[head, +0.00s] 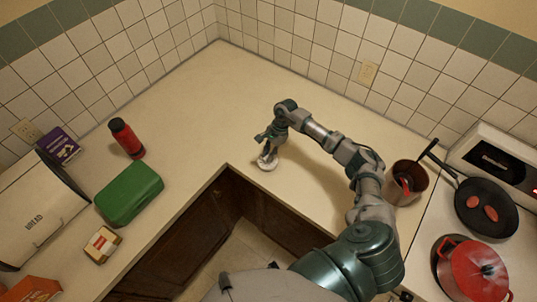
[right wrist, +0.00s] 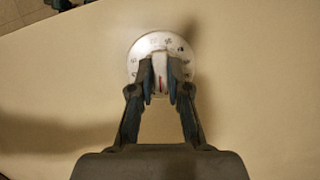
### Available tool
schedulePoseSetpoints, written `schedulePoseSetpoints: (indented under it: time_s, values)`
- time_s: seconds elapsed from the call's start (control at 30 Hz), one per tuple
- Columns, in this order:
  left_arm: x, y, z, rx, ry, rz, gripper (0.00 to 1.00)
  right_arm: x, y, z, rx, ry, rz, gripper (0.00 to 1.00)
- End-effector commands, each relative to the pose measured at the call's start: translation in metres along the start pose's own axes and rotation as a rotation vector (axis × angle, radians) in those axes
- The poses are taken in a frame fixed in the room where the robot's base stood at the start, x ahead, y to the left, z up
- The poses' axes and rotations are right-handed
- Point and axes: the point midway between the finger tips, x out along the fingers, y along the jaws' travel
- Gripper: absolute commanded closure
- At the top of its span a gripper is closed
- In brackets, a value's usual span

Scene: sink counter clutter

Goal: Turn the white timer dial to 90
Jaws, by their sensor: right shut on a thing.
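The white timer (head: 266,163) stands on the counter near its inner corner. In the right wrist view its round numbered face (right wrist: 141,47) shows, with a raised white grip bar bearing a red line (right wrist: 161,80) at the middle. My right gripper (head: 267,143) is above the timer, and in the right wrist view its two fingers (right wrist: 160,92) are shut on the grip bar, one on each side. The fingers hide part of the face, and the numbers are too small and blurred to read. My left gripper is not in view.
A red bottle (head: 126,138), a green box (head: 129,193) and a bread bin (head: 38,211) stand on the left counter. A brown pot (head: 406,176), a pan (head: 486,207) and a red lidded pot (head: 472,272) are at the right. The counter around the timer is clear.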

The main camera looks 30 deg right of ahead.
Motion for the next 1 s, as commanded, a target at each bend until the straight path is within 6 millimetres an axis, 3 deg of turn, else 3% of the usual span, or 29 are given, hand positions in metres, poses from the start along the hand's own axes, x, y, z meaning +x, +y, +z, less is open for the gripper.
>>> schedulePoseSetpoints:
  time_s: [1.0]
  values:
    - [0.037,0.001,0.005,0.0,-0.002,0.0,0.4,0.006,0.009,0.003,0.882,0.005,-0.36,1.0]
